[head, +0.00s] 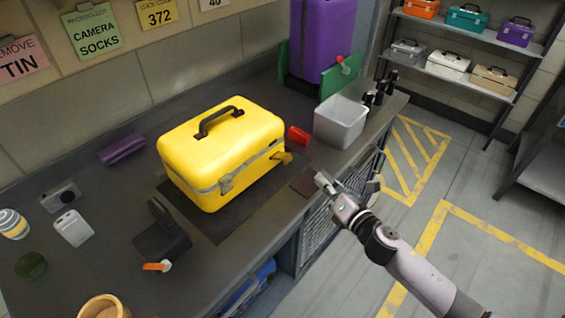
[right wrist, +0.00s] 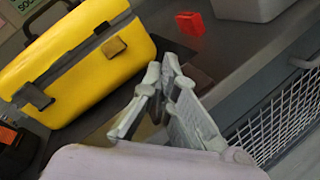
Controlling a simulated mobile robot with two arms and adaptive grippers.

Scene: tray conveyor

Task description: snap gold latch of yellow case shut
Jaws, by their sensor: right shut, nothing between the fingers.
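The yellow case (head: 215,140) stands on a dark mat on the bench with its lid down and its black handle on top. The gold latch (head: 285,157) is at the right end of its front seam and seems to stick out from the case. In the right wrist view the gold latch (right wrist: 113,47) shows on the seam, right of a dark latch (right wrist: 33,95). My right gripper (head: 322,181) is shut and empty, right of the case and apart from the latch. Its fingers (right wrist: 164,66) show in the right wrist view. My left gripper is out of view.
A red block (head: 298,136) and a grey bin (head: 341,121) stand right of the case. A purple case (head: 322,38) stands behind the bin. A black object (head: 161,236) and small items lie at left. The floor right of the bench is clear.

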